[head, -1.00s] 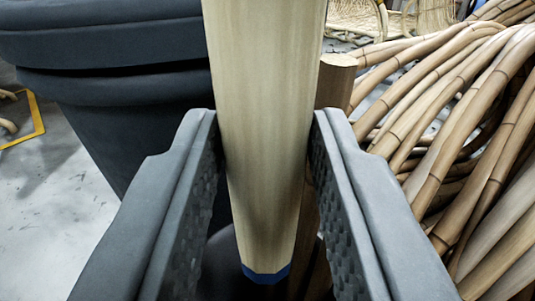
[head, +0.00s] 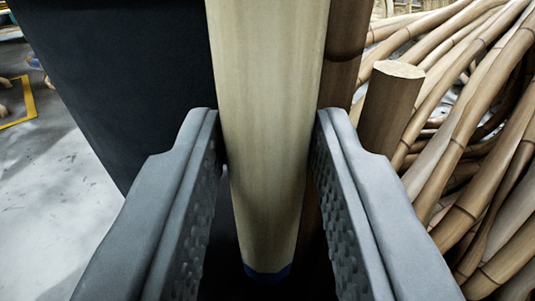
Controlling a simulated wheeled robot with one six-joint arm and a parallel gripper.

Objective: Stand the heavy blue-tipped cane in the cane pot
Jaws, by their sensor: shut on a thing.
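The pale, thick cane (head: 268,110) stands nearly upright between the two fingers of my gripper (head: 267,135), which is shut on it. Its top runs out of the picture. Its blue tip (head: 267,274) points down and is dim against a dark space below the fingers. That dark space may be the inside of the cane pot, but no pot rim shows clearly, so I cannot tell how deep the tip is or whether it touches anything.
A large dark tapering body (head: 125,90) stands close at left. A brown cane (head: 345,60) stands just behind the held one, and a cut brown cane (head: 392,105) stands right of it. Bent rattan (head: 480,130) fills the right. Bare floor (head: 60,190) shows at left.

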